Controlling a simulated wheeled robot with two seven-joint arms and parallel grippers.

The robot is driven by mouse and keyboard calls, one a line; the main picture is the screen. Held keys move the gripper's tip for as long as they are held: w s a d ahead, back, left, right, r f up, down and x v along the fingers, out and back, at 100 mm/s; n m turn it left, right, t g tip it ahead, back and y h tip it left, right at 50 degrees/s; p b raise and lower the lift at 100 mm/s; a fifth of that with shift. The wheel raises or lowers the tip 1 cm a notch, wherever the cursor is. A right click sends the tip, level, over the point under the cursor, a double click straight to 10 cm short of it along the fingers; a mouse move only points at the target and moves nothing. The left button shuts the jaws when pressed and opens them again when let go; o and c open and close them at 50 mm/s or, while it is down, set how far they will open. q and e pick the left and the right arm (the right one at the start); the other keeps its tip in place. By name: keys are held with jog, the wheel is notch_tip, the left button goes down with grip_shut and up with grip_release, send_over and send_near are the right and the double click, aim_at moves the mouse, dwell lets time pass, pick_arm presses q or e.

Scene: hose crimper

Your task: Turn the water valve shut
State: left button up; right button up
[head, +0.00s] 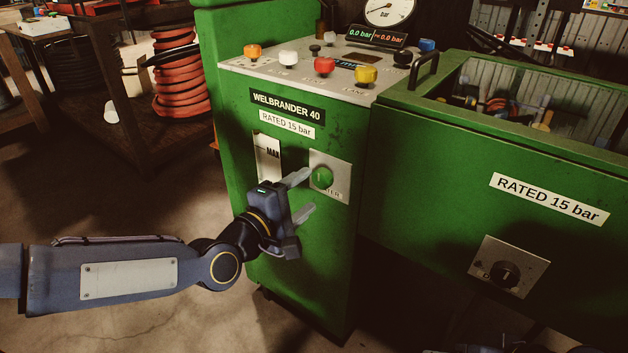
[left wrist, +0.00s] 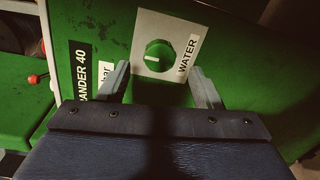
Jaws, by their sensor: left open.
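The water valve is a round green knob (head: 322,178) on a pale plate on the front of the green machine. In the left wrist view the knob (left wrist: 159,56) shows a white pointer line, with the word WATER on the plate (left wrist: 185,22) beside it. My left gripper (head: 304,192) is open in front of the plate, its fingers pointing at the machine. In the left wrist view the fingers (left wrist: 162,84) stand apart, one to each side of and below the knob, not closed on it.
The machine's top panel (head: 258,65) carries several coloured knobs and a gauge (head: 389,10). A lower green tank (head: 425,155) with a black knob (head: 504,274) stands at right. A hose coil (head: 181,80) sits on a rack at left. The floor at left is open.

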pick_arm(q)
jog(key=shift+p+v, duration=0.4)
jog(key=shift+v, duration=0.85)
jog(key=s+a+f+m+g+y, duration=0.4)
jog(key=s+a+f+m+y, duration=0.25)
jog(key=a, duration=0.25)
jog(key=s+a+f+m+g, duration=0.15)
jog(key=s+a, duration=0.25)
jog(key=s, duration=0.4)
jog(key=s+a+f+m+g, duration=0.1)
jog(key=s+a+m+g, duration=0.2)
jog(key=s, duration=0.5)
notch_tip(320, 180, up, 33)
jog(key=s+p, duration=0.1)
jog(key=p, duration=3.2)
